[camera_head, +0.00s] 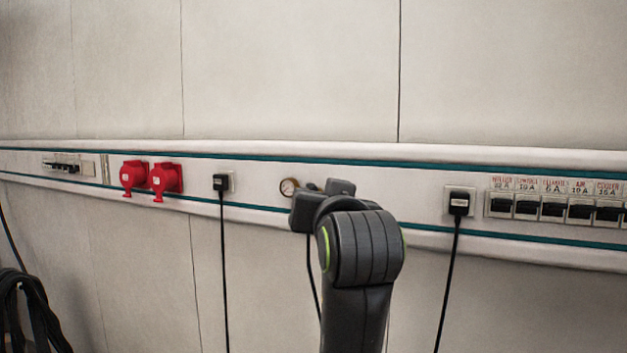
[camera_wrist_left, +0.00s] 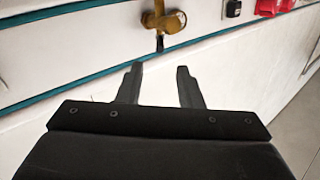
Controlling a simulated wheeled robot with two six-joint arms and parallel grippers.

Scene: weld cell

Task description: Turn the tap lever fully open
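The tap (camera_wrist_left: 158,20), brass coloured with a lever-like piece on it, shows at the top of the left wrist view. It is fixed to the wall rail, and a dark hose hangs from it. My left gripper (camera_wrist_left: 158,69) is open and empty, its two fingertips apart and pointing toward the tap with a gap between. How far the lever is turned I cannot tell. My right gripper is in neither view.
The pale rail with teal stripes runs along the wall. It carries red sockets (camera_head: 165,180), a black plug (camera_head: 221,183) with a cable, another plug (camera_head: 459,204), and a row of labelled breakers (camera_head: 553,208). Dark coiled cables (camera_head: 35,310) hang at lower left.

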